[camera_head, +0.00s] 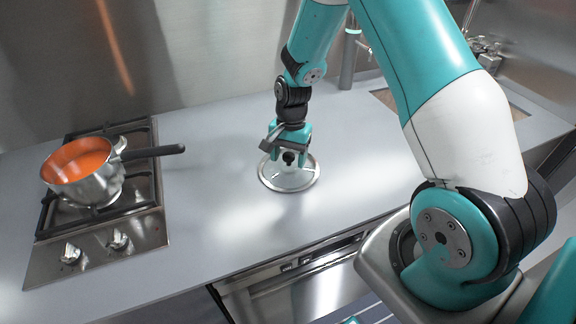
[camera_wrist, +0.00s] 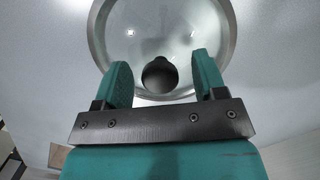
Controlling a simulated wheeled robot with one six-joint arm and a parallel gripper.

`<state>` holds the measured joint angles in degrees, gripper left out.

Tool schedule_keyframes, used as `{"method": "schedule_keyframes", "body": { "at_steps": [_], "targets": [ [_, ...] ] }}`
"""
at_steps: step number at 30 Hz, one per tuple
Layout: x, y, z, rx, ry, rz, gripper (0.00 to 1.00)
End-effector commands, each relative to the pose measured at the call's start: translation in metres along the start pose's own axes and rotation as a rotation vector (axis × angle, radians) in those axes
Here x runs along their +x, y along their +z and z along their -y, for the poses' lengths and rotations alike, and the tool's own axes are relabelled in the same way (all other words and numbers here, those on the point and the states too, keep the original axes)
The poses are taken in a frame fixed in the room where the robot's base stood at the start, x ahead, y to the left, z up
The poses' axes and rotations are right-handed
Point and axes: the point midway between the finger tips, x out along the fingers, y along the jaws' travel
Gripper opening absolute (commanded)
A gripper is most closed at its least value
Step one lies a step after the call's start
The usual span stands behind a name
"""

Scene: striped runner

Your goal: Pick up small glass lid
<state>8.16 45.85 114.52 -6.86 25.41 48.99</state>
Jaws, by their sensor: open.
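The small glass lid (camera_head: 290,182) lies flat on the grey counter, with a metal rim and a dark round knob at its centre. My gripper (camera_head: 289,160) is above it, pointing down, with its fingers around the level of the knob. In the wrist view the glass lid (camera_wrist: 160,15) fills the upper middle. Its dark knob (camera_wrist: 160,76) shows between the two teal fingers of my gripper (camera_wrist: 162,78), with a gap on each side. My gripper is open and holds nothing. The lid's far rim is cut off in the wrist view.
A steel pot (camera_head: 88,178) with an orange inside and a long dark handle stands on the gas hob (camera_head: 145,205) at the left. A sink and tap (camera_head: 350,50) are behind at the right. The counter (camera_head: 215,165) around the lid is clear.

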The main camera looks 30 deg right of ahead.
Motion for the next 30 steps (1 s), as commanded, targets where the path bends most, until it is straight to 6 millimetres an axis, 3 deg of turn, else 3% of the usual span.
{"method": "schedule_keyframes", "body": {
  "at_steps": [2,10,23,26,30],
  "targets": [
    [0.000,0.000,0.000,0.000,0.000,0.000,0.65],
    [0.000,0.000,0.000,0.000,0.000,0.000,0.05],
    [-0.011,0.001,0.001,-0.001,-0.003,-0.002,0.03],
    [-0.026,0.003,0.001,-0.001,-0.005,-0.004,0.03],
    [-0.062,0.008,0.001,-0.002,-0.008,-0.007,0.03]
  ]
}}
